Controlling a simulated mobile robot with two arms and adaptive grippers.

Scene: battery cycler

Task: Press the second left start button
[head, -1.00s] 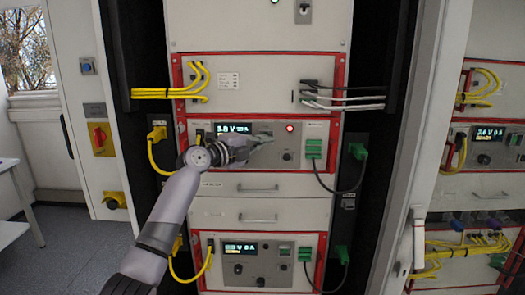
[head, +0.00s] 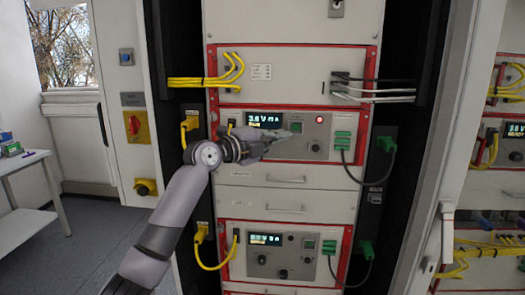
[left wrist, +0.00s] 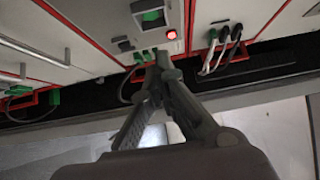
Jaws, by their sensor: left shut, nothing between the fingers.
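The left rack's upper red-framed unit has a lit display (head: 265,120), a square green button (head: 296,127) and a lit red lamp (head: 320,115). The green button also shows in the left wrist view (left wrist: 152,16), beside the glowing red lamp (left wrist: 171,34). My left gripper (head: 288,135) is shut and empty, its tips just below and left of the green button in the head view. In the left wrist view its closed tips (left wrist: 163,60) lie below the button, apart from it in the picture. The lower unit has a similar dark green button (head: 308,244). My right gripper is out of view.
Green plugs (head: 342,140) with a hanging cable sit right of the upper unit's controls. Yellow cables (head: 205,81) run to the rack's left side. A drawer handle (head: 286,180) lies below. An open door edge (head: 432,150) stands right of the rack.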

